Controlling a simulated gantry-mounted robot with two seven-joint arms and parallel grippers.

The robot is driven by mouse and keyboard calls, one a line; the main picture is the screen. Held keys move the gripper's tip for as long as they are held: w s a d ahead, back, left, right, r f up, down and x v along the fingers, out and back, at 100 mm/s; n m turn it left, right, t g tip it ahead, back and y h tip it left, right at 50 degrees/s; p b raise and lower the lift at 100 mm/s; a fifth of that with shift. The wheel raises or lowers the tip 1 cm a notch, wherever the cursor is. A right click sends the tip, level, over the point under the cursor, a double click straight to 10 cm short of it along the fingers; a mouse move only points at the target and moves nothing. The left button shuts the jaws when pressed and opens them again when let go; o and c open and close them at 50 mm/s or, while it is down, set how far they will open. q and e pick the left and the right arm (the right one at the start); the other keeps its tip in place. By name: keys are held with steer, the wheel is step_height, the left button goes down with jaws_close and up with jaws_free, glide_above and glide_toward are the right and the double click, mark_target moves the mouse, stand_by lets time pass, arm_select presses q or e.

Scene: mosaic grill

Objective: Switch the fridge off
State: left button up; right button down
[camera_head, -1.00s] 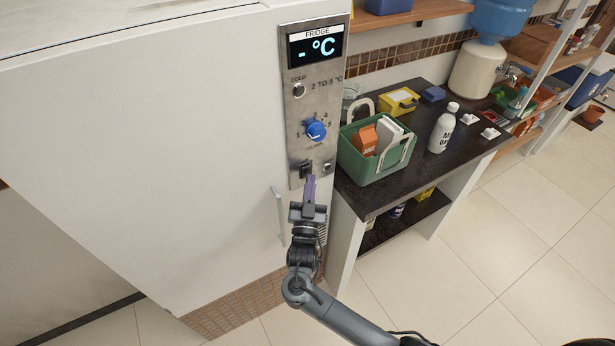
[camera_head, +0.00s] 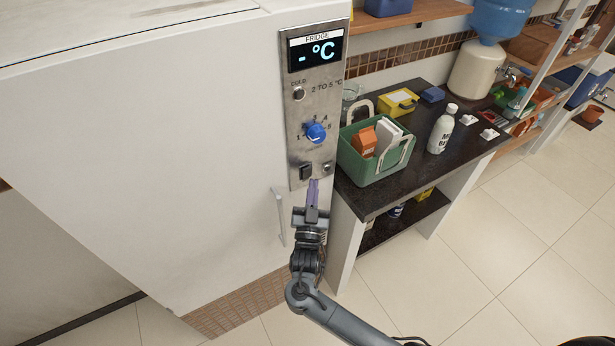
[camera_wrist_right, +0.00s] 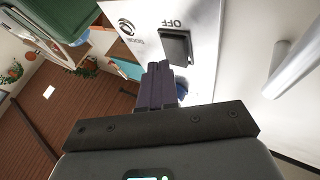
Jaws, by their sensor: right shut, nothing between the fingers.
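The white fridge (camera_head: 150,130) carries a metal control panel (camera_head: 297,120) on its right side. The panel's display (camera_head: 316,49) reads "- °C". Below it are a blue dial (camera_head: 316,132) and a black rocker switch (camera_head: 306,172). In the right wrist view the switch (camera_wrist_right: 176,46) shows close by, with the word OFF beside it. My right gripper (camera_head: 314,182) is shut and empty, its purple fingers (camera_wrist_right: 159,68) just below and right of the switch in the head view. They look apart from it, though the exact gap is hard to tell. My left gripper is out of view.
A small round fitting (camera_head: 327,168) sits right of the switch. The fridge handle (camera_head: 279,215) stands out left of my gripper. A dark counter (camera_head: 450,165) with a green basket (camera_head: 375,175) and a white bottle (camera_head: 441,130) stands to the right. The floor in front is clear.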

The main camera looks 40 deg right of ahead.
steer(key=s+p, duration=0.2)
steer(key=s, duration=0.1)
steer(key=s+p, duration=0.1)
steer(key=s, duration=0.1)
steer(key=shift+a+r, duration=0.35)
stand_by(0.3)
